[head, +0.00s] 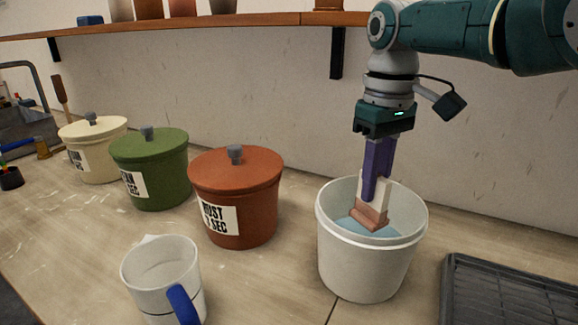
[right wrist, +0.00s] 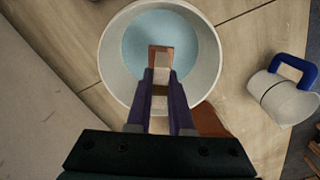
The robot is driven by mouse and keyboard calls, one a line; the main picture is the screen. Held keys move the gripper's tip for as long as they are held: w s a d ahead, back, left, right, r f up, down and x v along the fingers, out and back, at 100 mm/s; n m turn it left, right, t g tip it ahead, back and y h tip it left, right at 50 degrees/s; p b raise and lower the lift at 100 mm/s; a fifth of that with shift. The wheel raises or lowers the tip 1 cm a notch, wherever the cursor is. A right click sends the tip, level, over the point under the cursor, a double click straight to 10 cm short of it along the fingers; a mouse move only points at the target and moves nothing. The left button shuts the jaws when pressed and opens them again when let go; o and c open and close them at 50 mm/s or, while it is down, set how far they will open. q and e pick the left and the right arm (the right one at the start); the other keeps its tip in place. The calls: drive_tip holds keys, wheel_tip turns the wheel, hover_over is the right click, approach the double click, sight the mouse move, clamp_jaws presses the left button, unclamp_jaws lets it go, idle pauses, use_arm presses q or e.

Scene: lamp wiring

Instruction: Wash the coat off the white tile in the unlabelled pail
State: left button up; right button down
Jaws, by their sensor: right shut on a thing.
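The unlabelled pail (head: 366,268) is white, open and part filled with pale blue liquid, and stands at the right of the bench. It also shows in the right wrist view (right wrist: 116,62). My right gripper (head: 376,190) points down into the pail, its purple fingers shut on the white tile (head: 382,190). The tile's upper part is white and its lower part is coated reddish brown. Its lower end is at or in the liquid; how deep I cannot tell. In the right wrist view my gripper (right wrist: 160,100) holds the tile (right wrist: 162,62) over the liquid. My left gripper is not in view.
Lidded cream (head: 95,155), green (head: 150,175) and rust-red (head: 236,205) pots stand left of the pail. A white mug (head: 160,275) with a blue handle is at the front. A dark ribbed tray (head: 510,295) lies right. A shelf (head: 200,24) runs along the wall.

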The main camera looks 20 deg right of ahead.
drive_tip(key=shift+f+b, duration=4.4)
drive_tip(key=shift+f, duration=0.6)
wheel_tip(320, 180, up, 17)
drive_tip(key=p, duration=1.6)
drive_tip(key=shift+f+p, duration=0.15)
drive_tip(key=shift+p, duration=0.15)
drive_tip(key=shift+f, duration=0.1)
